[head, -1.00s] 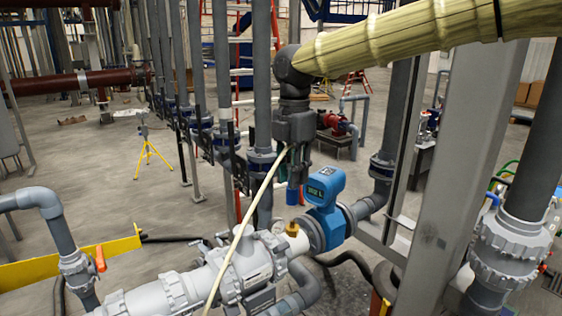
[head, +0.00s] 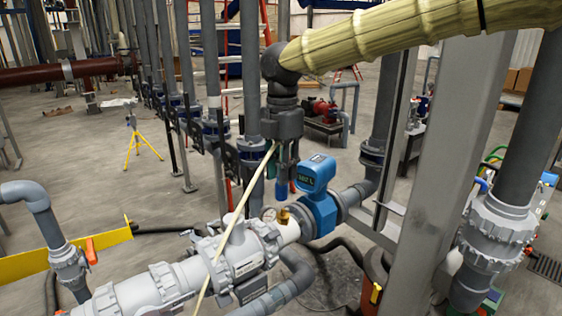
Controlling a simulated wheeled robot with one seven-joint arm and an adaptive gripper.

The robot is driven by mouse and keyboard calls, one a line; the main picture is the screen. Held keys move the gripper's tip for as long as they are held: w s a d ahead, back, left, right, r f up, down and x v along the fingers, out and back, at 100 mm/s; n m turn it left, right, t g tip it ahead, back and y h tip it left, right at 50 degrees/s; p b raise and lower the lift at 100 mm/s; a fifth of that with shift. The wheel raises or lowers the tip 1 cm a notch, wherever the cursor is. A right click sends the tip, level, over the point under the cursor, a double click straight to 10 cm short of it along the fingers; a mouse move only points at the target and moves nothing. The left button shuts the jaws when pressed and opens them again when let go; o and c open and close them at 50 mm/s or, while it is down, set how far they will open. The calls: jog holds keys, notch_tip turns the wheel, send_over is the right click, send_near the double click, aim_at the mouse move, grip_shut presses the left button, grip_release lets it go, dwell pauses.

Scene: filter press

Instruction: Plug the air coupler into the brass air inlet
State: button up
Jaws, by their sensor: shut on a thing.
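My gripper (head: 283,174) hangs pointing down from my sleeved arm near the middle of the head view. Its fingers are shut on the air coupler (head: 281,189), which shows as a small blue piece between and below the fingertips. The brass air inlet (head: 284,215) stands up from the white pipework just below the coupler. In the picture a small gap shows between the coupler and the inlet. The coupler looks about upright. Its exact alignment with the inlet in depth cannot be told from this one view.
A pale hose (head: 236,220) runs from beside my gripper down across the white valve body (head: 240,255). A blue flow meter (head: 317,190) stands close right of the inlet. A pressure gauge (head: 268,214) sits close left. A grey steel post (head: 455,140) rises at right.

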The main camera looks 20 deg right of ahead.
jog(key=f, duration=0.3)
jog(key=shift+s, duration=0.4)
jog(key=shift+s+r, duration=0.35)
jog(key=shift+s, duration=0.45)
jog(key=shift+w+f, duration=0.25)
jog(key=shift+w, duration=0.25)
jog(key=shift+s+r, duration=0.2)
jog(key=shift+s, duration=0.3)
jog(key=shift+w+a+f, duration=0.1)
jog(key=shift+w, duration=0.2)
jog(key=shift+f, duration=0.65)
dwell(0.8)
